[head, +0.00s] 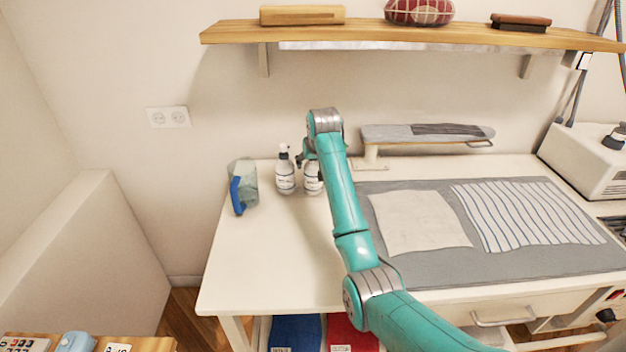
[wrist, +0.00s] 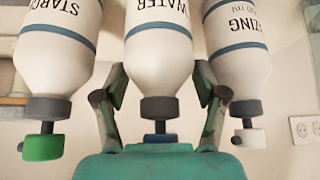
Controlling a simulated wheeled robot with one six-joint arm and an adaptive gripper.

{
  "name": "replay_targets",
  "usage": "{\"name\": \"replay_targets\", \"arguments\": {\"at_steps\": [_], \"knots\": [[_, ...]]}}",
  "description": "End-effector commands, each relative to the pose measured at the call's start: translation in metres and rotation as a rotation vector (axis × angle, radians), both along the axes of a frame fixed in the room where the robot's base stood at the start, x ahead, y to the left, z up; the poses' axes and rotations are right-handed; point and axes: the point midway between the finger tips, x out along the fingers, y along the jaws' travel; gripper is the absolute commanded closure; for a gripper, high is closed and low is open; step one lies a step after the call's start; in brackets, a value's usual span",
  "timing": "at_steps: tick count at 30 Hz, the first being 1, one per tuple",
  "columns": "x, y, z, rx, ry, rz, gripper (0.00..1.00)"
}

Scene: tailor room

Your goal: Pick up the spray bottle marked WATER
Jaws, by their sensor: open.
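In the wrist view, which looks upside down, the white spray bottle marked WATER (wrist: 158,50) is in the middle, with a blue band, grey collar and blue nozzle (wrist: 160,138). My gripper (wrist: 160,95) is open, one finger on each side of it; I cannot tell whether they touch it. A bottle reading STARC… (wrist: 58,60) with a green nozzle is on the left, and one reading …ZING (wrist: 237,55) with a white nozzle on the right. In the head view my gripper (head: 309,153) is at the WATER bottle's top (head: 313,180). The white-nozzled bottle (head: 285,176) stands left of it; my arm hides the green-nozzled one.
A clear jug with a blue handle (head: 243,186) stands left of the bottles. A sleeve board (head: 425,133) and a grey mat (head: 510,269) with two cloths are to the right. A wooden shelf (head: 400,33) hangs above. The table's front left (head: 265,265) is clear.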

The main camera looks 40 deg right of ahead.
Motion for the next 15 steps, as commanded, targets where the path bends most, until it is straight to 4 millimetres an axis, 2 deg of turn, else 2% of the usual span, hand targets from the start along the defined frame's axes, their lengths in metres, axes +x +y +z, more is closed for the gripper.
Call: {"name": "replay_targets", "arguments": {"at_steps": [3, 9, 12, 15], "knots": [[-0.0001, 0.0000, 0.0002, 0.000, 0.000, 0.000, 0.29], [-0.0002, 0.0001, 0.0002, 0.000, 0.001, 0.000, 0.79], [-0.0002, 0.0001, 0.0002, 0.000, 0.001, 0.000, 1.00], [0.0000, -0.0001, 0.0012, 0.000, -0.001, 0.000, 1.00]]}}
